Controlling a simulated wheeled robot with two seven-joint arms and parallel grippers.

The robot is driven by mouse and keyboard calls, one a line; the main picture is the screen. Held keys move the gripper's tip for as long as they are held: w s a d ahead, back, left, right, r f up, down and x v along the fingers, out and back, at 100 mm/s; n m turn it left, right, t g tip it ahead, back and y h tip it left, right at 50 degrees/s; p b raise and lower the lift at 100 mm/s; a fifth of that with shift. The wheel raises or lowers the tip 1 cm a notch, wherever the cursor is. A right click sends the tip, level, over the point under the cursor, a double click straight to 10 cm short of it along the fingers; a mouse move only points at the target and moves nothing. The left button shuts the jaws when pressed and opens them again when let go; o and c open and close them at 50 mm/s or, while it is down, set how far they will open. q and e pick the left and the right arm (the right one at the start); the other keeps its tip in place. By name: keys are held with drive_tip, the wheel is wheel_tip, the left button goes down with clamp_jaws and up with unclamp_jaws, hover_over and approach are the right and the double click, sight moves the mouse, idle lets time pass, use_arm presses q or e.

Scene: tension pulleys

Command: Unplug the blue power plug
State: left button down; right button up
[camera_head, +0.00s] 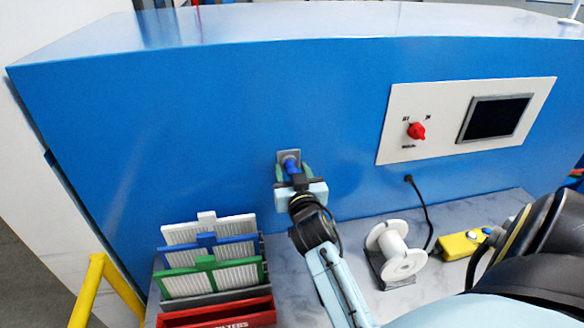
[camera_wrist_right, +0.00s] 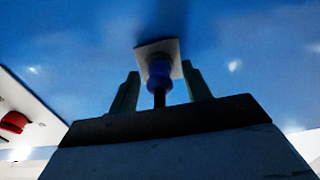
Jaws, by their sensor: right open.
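The blue power plug (camera_head: 291,162) sits in a grey socket plate (camera_head: 284,154) on the front of the blue machine. In the right wrist view the plug (camera_wrist_right: 159,72) stands out from the plate (camera_wrist_right: 145,48), with a dark cable end below it. My right gripper (camera_head: 293,172) is at the plug. In the right wrist view my right gripper (camera_wrist_right: 160,88) is open, with one green finger on each side of the plug and visible gaps between. My left gripper is not in view.
A control panel (camera_head: 455,135) with a red knob (camera_head: 416,131) is to the right. On the grey shelf are a white spool (camera_head: 402,265), a yellow button box (camera_head: 462,244), a black cable, and a filter rack with a red tray (camera_head: 220,318). A yellow rail (camera_head: 95,285) stands at lower left.

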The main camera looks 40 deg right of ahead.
clamp_jaws()
drive_tip(key=shift+s, duration=0.1)
drive_tip(key=shift+p+v, duration=0.4)
drive_tip(key=shift+v, duration=2.5)
